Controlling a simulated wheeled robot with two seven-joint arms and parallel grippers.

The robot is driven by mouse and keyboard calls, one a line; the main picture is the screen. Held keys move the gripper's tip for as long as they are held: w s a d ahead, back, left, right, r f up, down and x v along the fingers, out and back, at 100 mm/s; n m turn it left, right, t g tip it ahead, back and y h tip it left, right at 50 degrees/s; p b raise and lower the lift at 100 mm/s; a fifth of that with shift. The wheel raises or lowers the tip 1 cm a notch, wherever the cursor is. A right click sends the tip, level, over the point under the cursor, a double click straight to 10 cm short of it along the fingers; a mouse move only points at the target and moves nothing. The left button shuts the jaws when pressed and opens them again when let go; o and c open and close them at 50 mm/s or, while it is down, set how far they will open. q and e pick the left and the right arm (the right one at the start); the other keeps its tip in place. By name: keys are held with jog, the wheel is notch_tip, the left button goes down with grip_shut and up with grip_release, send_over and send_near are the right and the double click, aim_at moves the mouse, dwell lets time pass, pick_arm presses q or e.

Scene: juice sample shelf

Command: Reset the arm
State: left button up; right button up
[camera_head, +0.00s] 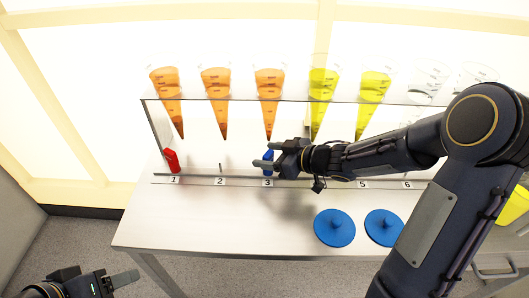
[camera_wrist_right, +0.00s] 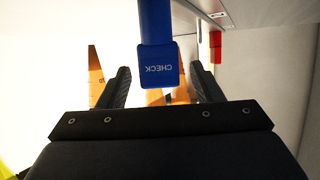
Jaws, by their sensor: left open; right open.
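My right gripper (camera_head: 265,161) is in front of the shelf by the number 3 label, with its arm reaching in from the right. In the right wrist view its two fingers (camera_wrist_right: 163,88) are apart, with a blue block marked CHECK (camera_wrist_right: 159,68) seen between or just beyond them; whether they touch it I cannot tell. The blue block (camera_head: 268,155) is partly hidden by the gripper in the head view. My left gripper (camera_head: 118,281) is low at the bottom left, off the table, open and empty.
Orange cones (camera_head: 216,100) and yellow cones (camera_head: 322,100) hang in the shelf rack, with clear ones at right. A red block (camera_head: 171,160) is at label 1. Two blue round lids (camera_head: 334,228) lie on the white table (camera_head: 210,225). The table's front left is clear.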

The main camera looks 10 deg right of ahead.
jog(key=p+v, duration=0.1)
jog(key=v, duration=0.5)
jog(key=shift+p, duration=0.3)
jog(key=s+d+r+m+t+h+p, duration=0.2)
jog(key=s+d+r+m+h+p, duration=0.2)
jog(key=d+r+m+h+p, duration=0.7)
jog(key=s+a+r+g+y, duration=0.2)
jog(key=s+a+g, duration=0.1)
jog(key=s, duration=0.6)
jog(key=s+a+r+g+y, duration=0.3)
jog(key=s+a, duration=0.3)
jog(key=s, duration=0.4)
jog(key=shift+s+a+n+p, duration=0.25)
jog(key=shift+s+n+p, duration=0.05)
jog(key=shift+d+r, duration=0.1)
